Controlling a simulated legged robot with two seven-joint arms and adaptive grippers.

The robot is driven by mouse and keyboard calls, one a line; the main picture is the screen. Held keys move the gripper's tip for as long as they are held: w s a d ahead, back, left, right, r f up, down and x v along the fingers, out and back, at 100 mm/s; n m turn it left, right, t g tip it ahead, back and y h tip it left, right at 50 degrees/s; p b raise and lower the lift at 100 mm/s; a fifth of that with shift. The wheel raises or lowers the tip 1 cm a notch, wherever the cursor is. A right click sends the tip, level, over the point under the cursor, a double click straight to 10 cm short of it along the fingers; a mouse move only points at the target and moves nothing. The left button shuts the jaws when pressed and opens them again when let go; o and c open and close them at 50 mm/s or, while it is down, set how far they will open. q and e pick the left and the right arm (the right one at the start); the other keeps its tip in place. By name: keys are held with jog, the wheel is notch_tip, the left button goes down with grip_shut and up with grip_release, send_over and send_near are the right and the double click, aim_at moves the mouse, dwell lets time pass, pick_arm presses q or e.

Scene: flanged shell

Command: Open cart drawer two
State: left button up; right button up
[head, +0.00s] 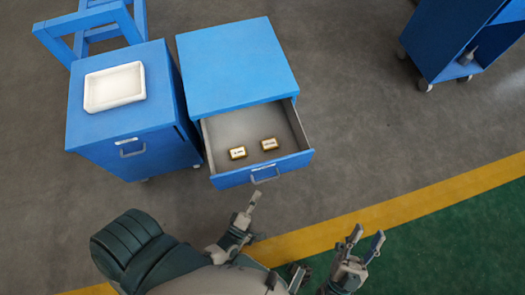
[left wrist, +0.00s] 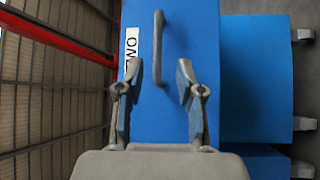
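In the head view, drawer two (head: 231,180) is pulled out from the right blue cart (head: 238,68). In the left wrist view, the handle (left wrist: 158,45) stands on the blue front beside a partly hidden label (left wrist: 131,50) that seems to read TWO. My left gripper (left wrist: 157,72) is open, its fingers apart and pointing at the front, with the handle lined up between them, apparently not gripped. My right gripper (head: 366,237) is open and empty, away from the carts.
A second blue cart (head: 120,115) stands close at the left, its drawer shut, with a white tray (head: 114,87) on top. A blue frame (head: 92,20) is behind it. Another wheeled blue cart (head: 447,40) stands at the upper right. The floor to the right is clear.

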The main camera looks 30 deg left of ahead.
pick_arm(q)
jog(key=s, duration=0.3)
jog(key=s+f, duration=0.1)
jog(key=s, duration=0.1)
jog(key=shift+s, duration=0.15)
